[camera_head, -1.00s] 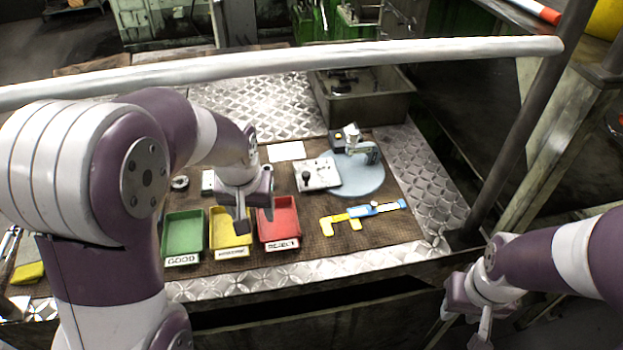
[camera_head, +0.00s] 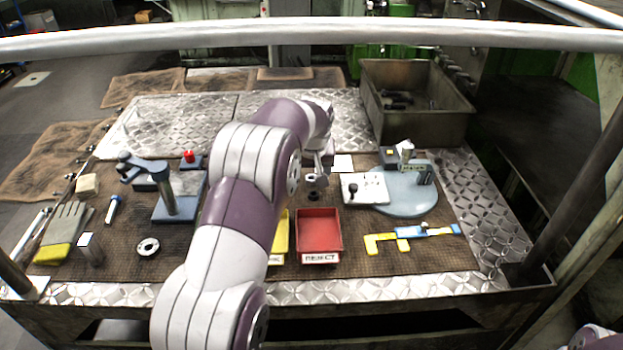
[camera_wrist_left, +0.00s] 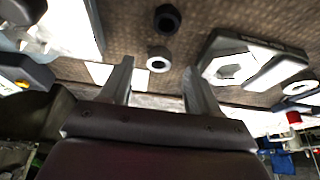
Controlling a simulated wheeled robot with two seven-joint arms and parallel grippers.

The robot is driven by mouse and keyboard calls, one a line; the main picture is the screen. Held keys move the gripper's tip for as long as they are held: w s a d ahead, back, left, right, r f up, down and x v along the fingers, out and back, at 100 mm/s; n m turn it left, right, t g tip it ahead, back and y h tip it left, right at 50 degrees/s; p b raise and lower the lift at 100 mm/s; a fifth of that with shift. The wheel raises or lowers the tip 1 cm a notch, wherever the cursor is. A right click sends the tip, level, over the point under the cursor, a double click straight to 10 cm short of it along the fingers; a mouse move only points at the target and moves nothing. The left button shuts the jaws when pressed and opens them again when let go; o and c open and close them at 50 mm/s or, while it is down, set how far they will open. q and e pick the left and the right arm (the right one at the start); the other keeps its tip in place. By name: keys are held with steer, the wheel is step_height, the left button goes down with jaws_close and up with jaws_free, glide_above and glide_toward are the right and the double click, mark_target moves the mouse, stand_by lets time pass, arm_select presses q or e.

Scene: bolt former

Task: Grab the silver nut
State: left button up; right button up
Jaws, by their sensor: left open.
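The silver nut (camera_wrist_left: 158,58) lies on the brown mat, between the lines of my left fingers in the left wrist view. A dark nut (camera_wrist_left: 167,18) lies beyond it. My left gripper (camera_wrist_left: 157,75) is open, with nothing between its fingers. In the head view the left gripper (camera_head: 322,172) is over the mat behind the red tray, close to the silver nut (camera_head: 310,181), with the dark nut (camera_head: 314,196) just in front. My left arm hides part of the mat. Only a bit of my right arm shows at the lower right corner; its fingers are out of view.
The red reject tray (camera_head: 319,228) and partly hidden yellow tray (camera_head: 281,238) stand in front. A white plate with a black knob (camera_head: 364,188) and a round blue-grey base (camera_head: 408,203) stand right. A grey holder (camera_wrist_left: 212,50) lies right of the silver nut in the wrist view.

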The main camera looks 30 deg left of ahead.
mark_target(312, 180)
arm_select(q)
steer(key=shift+x, duration=1.25)
steer(key=shift+w+r, duration=0.1)
jaws_close()
